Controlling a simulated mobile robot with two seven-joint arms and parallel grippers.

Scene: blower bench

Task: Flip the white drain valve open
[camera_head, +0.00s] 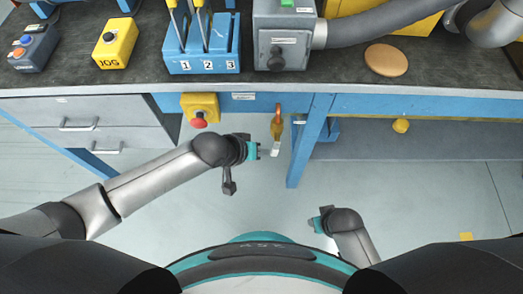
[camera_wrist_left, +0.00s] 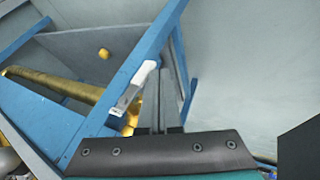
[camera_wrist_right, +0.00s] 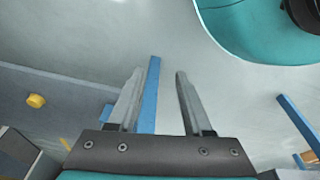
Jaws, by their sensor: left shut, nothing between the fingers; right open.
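The drain valve (camera_head: 277,124) is a brass-orange fitting under the bench front. Its white lever (camera_head: 275,148) hangs down from it in the head view. In the left wrist view the white lever (camera_wrist_left: 138,82) lies just left of my fingers, partly over the blue beam, with some brass below it. My left gripper (camera_head: 271,152) is shut and empty, its tips right at the lever; I cannot tell whether they touch. My right gripper (camera_head: 313,220) is low near my base, well away from the valve. The right wrist view shows its fingers (camera_wrist_right: 160,72) apart with nothing held.
A blue bench leg (camera_head: 308,145) stands just right of the valve. A yellow box with a red stop button (camera_head: 199,121) is to the left. A brass pipe (camera_wrist_left: 55,85) and a yellow knob (camera_head: 401,125) are under the bench. The floor in front is clear.

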